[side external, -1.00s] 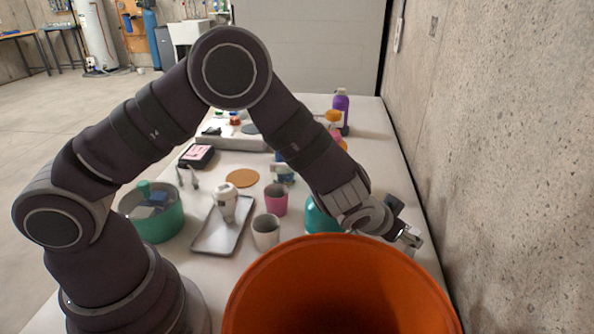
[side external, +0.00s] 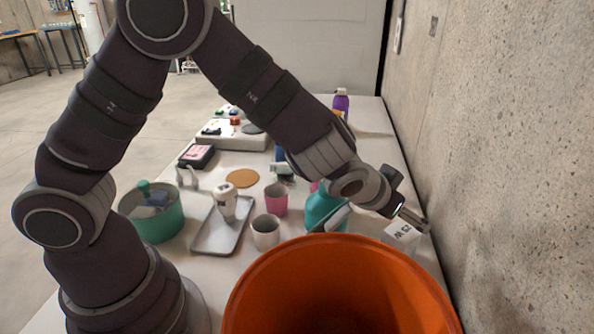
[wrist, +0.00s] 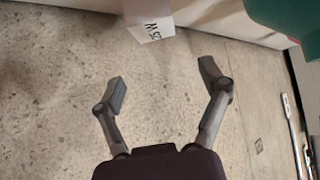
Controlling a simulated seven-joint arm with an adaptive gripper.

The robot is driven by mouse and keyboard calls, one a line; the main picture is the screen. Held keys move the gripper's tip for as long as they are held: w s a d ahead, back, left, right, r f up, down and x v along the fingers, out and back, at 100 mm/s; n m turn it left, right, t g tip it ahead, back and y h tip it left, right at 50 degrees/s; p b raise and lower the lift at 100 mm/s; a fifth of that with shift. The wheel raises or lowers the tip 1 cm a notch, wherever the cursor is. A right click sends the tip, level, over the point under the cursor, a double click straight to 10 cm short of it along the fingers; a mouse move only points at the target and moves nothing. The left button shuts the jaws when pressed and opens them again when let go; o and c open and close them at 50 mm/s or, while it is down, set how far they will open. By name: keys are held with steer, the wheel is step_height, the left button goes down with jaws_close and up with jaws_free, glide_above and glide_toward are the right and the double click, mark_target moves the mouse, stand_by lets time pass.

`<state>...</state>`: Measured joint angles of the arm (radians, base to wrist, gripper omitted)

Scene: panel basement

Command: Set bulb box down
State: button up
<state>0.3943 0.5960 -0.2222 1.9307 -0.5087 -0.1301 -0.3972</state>
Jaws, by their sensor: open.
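The bulb box (side external: 400,231) is a small white box with dark "W" lettering. It shows just below my gripper's fingers, above the orange bin's far rim, and its lower part is hidden. It also shows at the top of the wrist view (wrist: 150,20), cut off by the frame edge, beside the pale table edge. My gripper (side external: 412,217) is near the table's right side by the wall. In the wrist view its two fingers (wrist: 163,82) are spread with nothing between them, and the box lies beyond the fingertips. I cannot tell what the box rests on.
A large orange bin (side external: 250,290) fills the front. A teal bottle (side external: 322,208) stands left of my gripper. A white cup (side external: 265,232), a pink cup (side external: 276,198) and a grey tray (side external: 215,240) are farther left. The concrete wall (side external: 510,180) is close on the right.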

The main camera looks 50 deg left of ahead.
steer(key=s+a+r, duration=0.3)
steer(key=a+r, duration=0.2)
steer(key=r, duration=0.2)
steer(key=s+a+r+g, duration=0.1)
steer(key=s+a+g, duration=0.1)
steer(key=s, duration=0.6)
steer(key=s+a+r+g, duration=0.1)
steer(key=s+a, duration=0.3)
steer(key=s, duration=0.4)
steer(key=shift+s+a+r+g, duration=0.15)
steer(key=shift+a+r+g, duration=0.15)
steer(key=shift+r+g, duration=0.1)
